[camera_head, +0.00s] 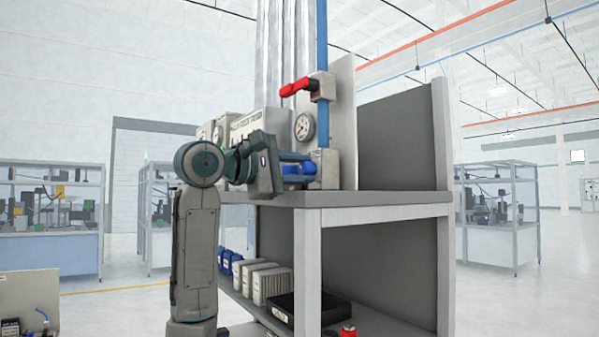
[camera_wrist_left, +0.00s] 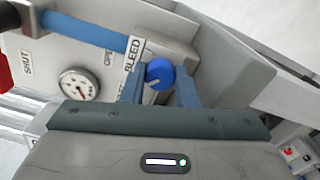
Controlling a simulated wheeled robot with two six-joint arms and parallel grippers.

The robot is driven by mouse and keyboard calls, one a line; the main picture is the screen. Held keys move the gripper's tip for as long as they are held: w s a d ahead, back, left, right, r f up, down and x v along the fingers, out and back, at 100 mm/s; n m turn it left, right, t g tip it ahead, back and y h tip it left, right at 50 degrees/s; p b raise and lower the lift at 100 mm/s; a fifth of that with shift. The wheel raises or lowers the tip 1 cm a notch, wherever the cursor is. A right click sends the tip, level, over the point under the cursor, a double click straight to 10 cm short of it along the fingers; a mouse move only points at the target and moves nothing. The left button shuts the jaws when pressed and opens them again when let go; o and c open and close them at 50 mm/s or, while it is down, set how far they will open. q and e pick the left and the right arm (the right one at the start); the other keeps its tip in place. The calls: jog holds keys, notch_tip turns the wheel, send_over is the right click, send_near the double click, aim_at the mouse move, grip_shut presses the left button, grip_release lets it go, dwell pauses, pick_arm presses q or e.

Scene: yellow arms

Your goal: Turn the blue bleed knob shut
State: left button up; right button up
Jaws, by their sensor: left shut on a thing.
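The blue bleed knob (camera_wrist_left: 160,73) sits beside a white label reading BLEED in the left wrist view. It has a pale line on its face. In the head view the knob (camera_head: 292,169) shows at the front of a grey valve block above the bench top. My left gripper (camera_head: 300,168) reaches it from the left. In the left wrist view my left gripper (camera_wrist_left: 160,88) has its two blue fingers on either side of the knob, shut on it. My right gripper is not in view.
A red lever handle (camera_head: 296,87) and a pressure gauge (camera_head: 304,127) are on the panel above the knob. A blue pipe (camera_head: 322,40) runs up from there. The bench top (camera_head: 385,198) is clear on the right. A black tray (camera_head: 306,308) and several boxes stand on the lower shelf.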

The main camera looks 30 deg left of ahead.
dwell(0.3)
pick_arm(q)
jog(key=o, duration=1)
jog(key=shift+s+f, duration=0.1)
jog(key=shift+s+a+b, duration=0.15)
jog(key=shift+s+b, duration=0.1)
jog(key=shift+b, duration=0.1)
jog(key=b+v, duration=0.4)
jog(key=v, duration=0.6)
